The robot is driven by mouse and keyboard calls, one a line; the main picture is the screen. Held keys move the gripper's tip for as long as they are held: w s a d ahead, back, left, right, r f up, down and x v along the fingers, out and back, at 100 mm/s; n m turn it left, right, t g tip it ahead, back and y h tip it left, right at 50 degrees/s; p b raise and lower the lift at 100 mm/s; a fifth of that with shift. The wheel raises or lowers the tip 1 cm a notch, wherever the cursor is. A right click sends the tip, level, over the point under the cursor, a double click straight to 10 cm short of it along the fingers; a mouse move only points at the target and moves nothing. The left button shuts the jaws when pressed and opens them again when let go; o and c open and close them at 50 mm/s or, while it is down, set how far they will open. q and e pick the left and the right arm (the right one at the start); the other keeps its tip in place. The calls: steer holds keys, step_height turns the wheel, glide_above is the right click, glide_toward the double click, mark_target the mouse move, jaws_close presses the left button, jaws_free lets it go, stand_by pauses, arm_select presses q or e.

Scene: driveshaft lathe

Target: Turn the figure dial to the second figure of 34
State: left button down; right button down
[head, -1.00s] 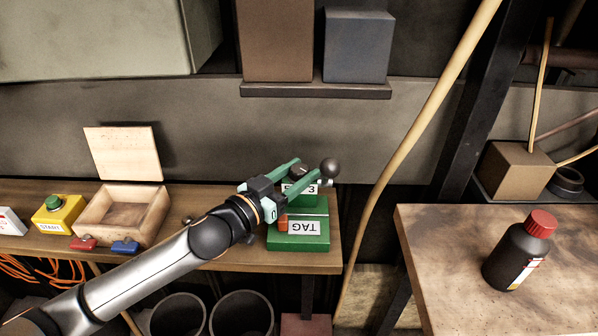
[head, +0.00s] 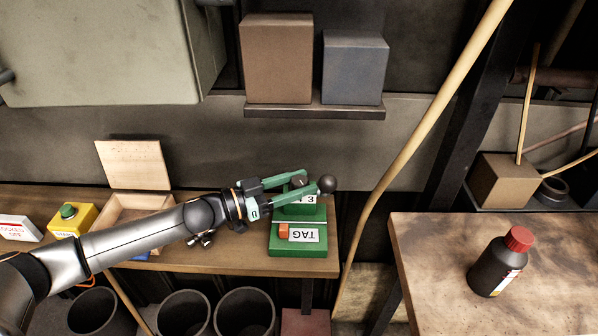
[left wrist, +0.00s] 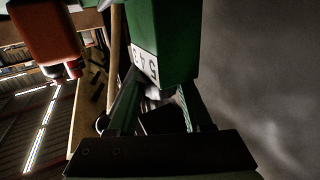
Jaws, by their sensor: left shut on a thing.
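A green tagging device (head: 298,240) stands on the wooden bench, with an upside-down TAG plate (head: 304,235) on its base. Its upper block carries a white figure plate (head: 310,199) where a 3 shows in the head view; the left wrist view shows the figures 5, 4 and 3 (left wrist: 145,65). The dark round figure dial (head: 299,181) sits on top. My left gripper (head: 307,181) reaches in from the left, its green fingers shut on the dial from either side. The fingers hide part of the dial and plate. My right gripper is not in view.
A black ball knob (head: 326,184) is close to my left fingertips. An orange block (head: 284,231) is on the device's base. An open wooden box (head: 135,215) and a yellow start button box (head: 72,219) stand left. A dark bottle (head: 497,267) stands on the right table.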

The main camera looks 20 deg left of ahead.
arm_select(q)
steer(key=shift+w+a+r+m+g+h, duration=0.1)
steer(key=shift+w+m+g+h, duration=0.05)
steer(key=shift+m+g+h, duration=0.85)
steer(key=shift+m+g, duration=0.3)
steer(key=shift+g, duration=0.3)
steer(key=shift+m+g+h+b, duration=0.9)
steer(key=shift+m+g, duration=0.4)
steer(key=shift+g, duration=0.6)
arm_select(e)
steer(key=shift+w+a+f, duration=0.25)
arm_select(q)
steer(key=c, duration=0.6)
jaws_free()
